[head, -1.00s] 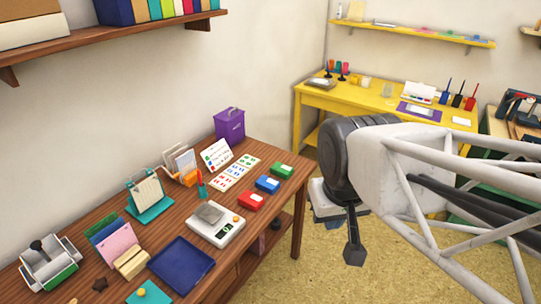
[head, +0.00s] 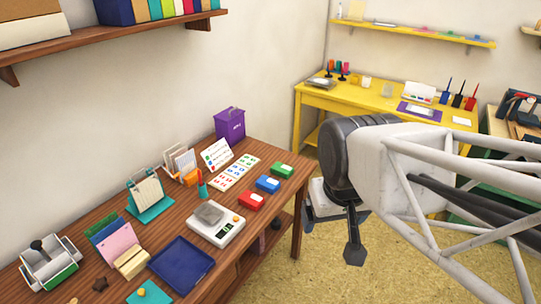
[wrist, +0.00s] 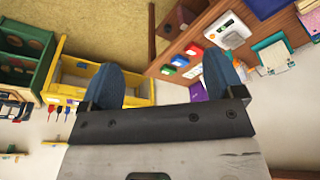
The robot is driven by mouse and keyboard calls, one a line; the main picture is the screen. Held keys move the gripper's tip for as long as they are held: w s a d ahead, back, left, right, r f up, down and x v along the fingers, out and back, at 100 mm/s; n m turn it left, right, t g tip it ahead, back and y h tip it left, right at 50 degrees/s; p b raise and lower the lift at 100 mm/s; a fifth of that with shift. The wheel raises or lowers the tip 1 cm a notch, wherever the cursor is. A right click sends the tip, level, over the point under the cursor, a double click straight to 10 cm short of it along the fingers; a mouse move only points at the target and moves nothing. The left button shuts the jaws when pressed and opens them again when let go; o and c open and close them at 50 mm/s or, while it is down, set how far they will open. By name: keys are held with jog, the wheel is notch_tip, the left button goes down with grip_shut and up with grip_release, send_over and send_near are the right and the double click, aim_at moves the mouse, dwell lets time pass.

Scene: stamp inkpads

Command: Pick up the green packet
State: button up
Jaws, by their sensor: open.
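The green packet (head: 282,170) lies on the brown wooden table near its right corner, with a white label on top. It is at the end of a row with a blue packet (head: 267,184) and a red packet (head: 251,201). In the wrist view the green packet (wrist: 167,70) shows between my fingers, some distance beyond them. My gripper (head: 337,230) is open and empty, off the table's right side above the floor. Its two fingers stand wide apart in the wrist view (wrist: 171,75).
A sticker sheet (head: 234,172) lies beside the packets, with a purple bin (head: 230,124) behind. A white scale (head: 216,224) stands nearer, beside a blue tray (head: 181,264). A yellow desk (head: 314,98) stands at the back. Open floor lies right of the table.

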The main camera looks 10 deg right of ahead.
dwell(0.3)
jog(key=w+a+f+m+y, duration=0.1)
jog(key=w+f+m+y, duration=0.25)
jog(key=w, duration=0.75)
jog(key=w+f+m+y, duration=0.25)
jog(key=w+m, duration=0.25)
jog(key=w, duration=0.5)
jog(key=w+a+f+m+y, duration=0.1)
jog(key=w+f+m+y, duration=0.3)
jog(key=w, duration=0.7)
jog(key=m+t, duration=0.7)
jog(key=m, duration=0.7)
send_near(283, 168)
jog(key=shift+x, duration=0.8)
jog(key=shift+w+r, duration=0.1)
jog(key=shift+w+a, duration=0.1)
jog(key=shift+a, duration=0.05)
jog(key=shift+x, duration=1.15)
jog(key=shift+a, duration=0.1)
